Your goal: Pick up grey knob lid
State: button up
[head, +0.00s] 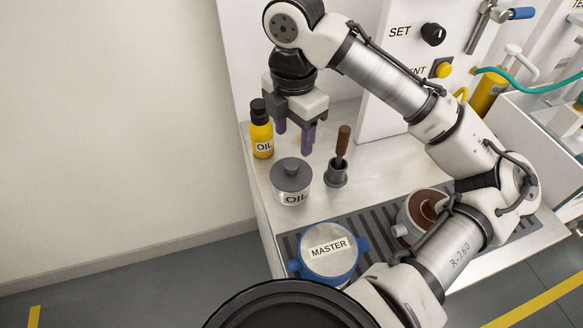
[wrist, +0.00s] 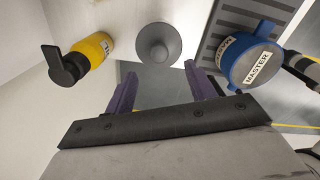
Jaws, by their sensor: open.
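My gripper (head: 294,139) is open and empty. It hangs above the bench, behind and above the lid, with its purple fingers pointing down. In the wrist view the fingers (wrist: 161,75) are spread apart, and nothing is between them.
A yellow OIL bottle (head: 262,138) stands left of the gripper. A brown-handled tool stands in a grey cup (head: 336,173) to the right. A blue MASTER pot (head: 329,252) and a pot with brown contents (head: 424,208) stand on the slatted strip (head: 378,230). The white wall is behind.

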aim_at(291, 163)
jog(key=f, duration=0.9)
jog(key=shift+a+p, duration=0.2)
jog(key=shift+p, duration=0.1)
jog(key=shift+c, duration=0.3)
jog(key=c, duration=1)
jog(key=shift+r, duration=0.15)
